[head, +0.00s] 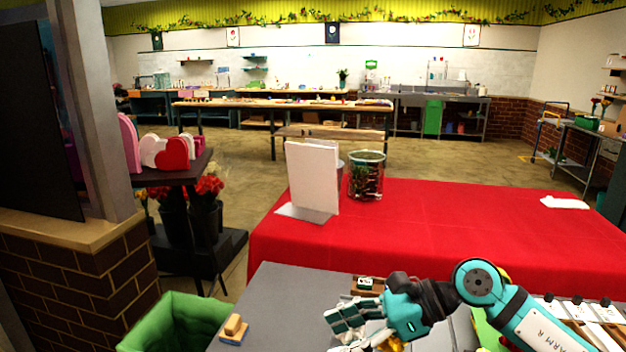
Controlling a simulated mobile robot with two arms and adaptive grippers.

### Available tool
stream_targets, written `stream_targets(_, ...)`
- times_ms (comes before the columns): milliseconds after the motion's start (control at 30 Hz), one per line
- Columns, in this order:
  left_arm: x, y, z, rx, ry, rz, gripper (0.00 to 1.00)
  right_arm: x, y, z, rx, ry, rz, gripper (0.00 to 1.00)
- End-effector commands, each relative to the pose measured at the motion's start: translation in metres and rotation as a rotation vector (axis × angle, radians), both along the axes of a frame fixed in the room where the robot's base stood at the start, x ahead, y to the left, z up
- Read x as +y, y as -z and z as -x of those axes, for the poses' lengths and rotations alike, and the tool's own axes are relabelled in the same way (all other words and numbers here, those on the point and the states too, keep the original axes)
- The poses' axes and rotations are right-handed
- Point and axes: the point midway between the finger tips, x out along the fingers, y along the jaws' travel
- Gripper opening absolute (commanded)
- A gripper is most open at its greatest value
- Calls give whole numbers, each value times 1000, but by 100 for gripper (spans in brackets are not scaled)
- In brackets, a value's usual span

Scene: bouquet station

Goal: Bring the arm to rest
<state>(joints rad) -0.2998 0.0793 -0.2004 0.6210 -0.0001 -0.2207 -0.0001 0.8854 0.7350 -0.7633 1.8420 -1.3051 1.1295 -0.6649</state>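My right arm (490,293) comes in from the lower right, bent, with its wrist over the grey table (285,295). My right gripper (338,332) points left at the bottom edge of the head view. Its fingers look spread apart, with nothing seen between them; the lower one is partly cut off by the frame. A small yellow-gold thing (394,344) shows just under the wrist, mostly hidden. My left gripper is not in view.
A red-covered table (450,225) stands beyond, with a white board (314,178) and a glass vase (367,176). A wooden block (235,326) lies on the grey table's left, beside a green bin (178,322). A small dark-labelled item (365,283) sits behind the gripper.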

Motion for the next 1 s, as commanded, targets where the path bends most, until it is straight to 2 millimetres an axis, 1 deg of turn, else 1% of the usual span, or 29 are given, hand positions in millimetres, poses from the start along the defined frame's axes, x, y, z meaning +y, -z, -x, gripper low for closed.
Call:
stream_targets(33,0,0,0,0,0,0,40,26,-13,11,73,32,-175,53)
stream_targets(67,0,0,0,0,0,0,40,37,-24,14,118,61,-279,53)
stream_targets(100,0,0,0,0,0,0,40,48,-39,17,185,103,-414,53)
stream_targets(167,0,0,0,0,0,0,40,55,-61,16,299,178,-613,53)
stream_targets(200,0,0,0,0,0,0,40,54,-74,13,382,235,-740,53)
stream_targets(267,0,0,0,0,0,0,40,45,-88,5,517,331,-926,53)
stream_targets(300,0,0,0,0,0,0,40,34,-93,-3,612,402,-1045,53)
stream_targets(367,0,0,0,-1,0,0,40,14,-93,-16,760,519,-1214,53)
stream_targets(400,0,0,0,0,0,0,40,-2,-87,-24,863,606,-1322,53)
stream_targets(467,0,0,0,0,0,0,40,-29,-69,-35,1020,745,-1472,53)
stream_targets(500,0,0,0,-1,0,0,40,-47,-52,-39,1126,844,-1565,53)
stream_targets(567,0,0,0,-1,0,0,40,-74,-18,-41,1283,1006,-1694,53)
stream_targets(600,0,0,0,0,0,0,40,-91,8,-39,1388,1122,-1772,53)
stream_targets(667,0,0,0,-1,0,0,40,-112,48,-28,1529,1293,-1866,53)
stream_targets(700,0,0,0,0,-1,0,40,-124,74,-18,1616,1410,-1917,53)
stream_targets(767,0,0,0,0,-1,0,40,-137,113,3,1736,1587,-1978,53)
stream_targets(800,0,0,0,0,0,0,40,-144,137,20,-1748,-1649,1941,53)
stream_targets(867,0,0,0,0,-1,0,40,-152,167,47,-1655,-1635,1778,53)
stream_targets(900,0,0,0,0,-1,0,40,-154,184,64,-1602,-1624,1683,53)
stream_targets(967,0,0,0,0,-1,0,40,-157,204,88,-1531,-1613,1567,53)
stream_targets(1000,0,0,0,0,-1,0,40,-158,215,104,-1487,-1604,1496,53)
